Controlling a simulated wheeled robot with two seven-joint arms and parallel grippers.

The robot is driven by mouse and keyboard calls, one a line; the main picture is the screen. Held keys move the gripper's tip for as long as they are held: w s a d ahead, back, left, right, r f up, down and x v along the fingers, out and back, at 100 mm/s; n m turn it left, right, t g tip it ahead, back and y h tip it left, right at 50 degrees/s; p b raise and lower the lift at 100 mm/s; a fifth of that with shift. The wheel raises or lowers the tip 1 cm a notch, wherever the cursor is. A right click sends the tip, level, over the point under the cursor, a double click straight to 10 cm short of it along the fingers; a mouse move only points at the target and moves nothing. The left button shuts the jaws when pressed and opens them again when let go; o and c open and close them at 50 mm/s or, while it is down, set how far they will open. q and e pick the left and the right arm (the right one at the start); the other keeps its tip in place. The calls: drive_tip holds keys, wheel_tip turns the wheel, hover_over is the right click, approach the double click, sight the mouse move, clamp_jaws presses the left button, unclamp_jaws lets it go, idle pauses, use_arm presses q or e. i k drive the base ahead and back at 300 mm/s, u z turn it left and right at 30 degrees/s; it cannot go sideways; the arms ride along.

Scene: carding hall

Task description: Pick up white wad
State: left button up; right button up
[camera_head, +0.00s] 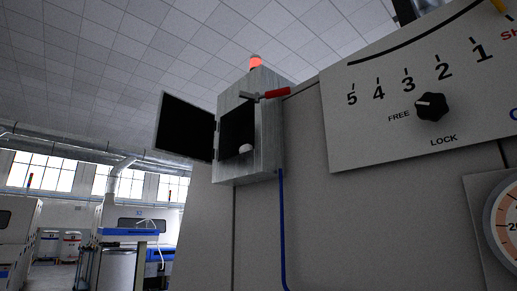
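A small white wad (246,149) shows inside the open metal box (267,137) on the side of the large grey machine. It sits at the lower right of the box's dark opening, and part of it may be hidden behind the box's edge. The box's dark door (185,127) hangs open to the left. Neither of my grippers shows in the head view.
A red-handled lever (273,94) and a lit red lamp (255,62) are on the box. A blue cable (282,230) runs down from it. A panel with a black knob (432,107) and a gauge (505,222) are at right. Other machines stand at lower left.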

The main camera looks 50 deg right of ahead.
sight(244, 148)
drive_tip(key=z, duration=1.25)
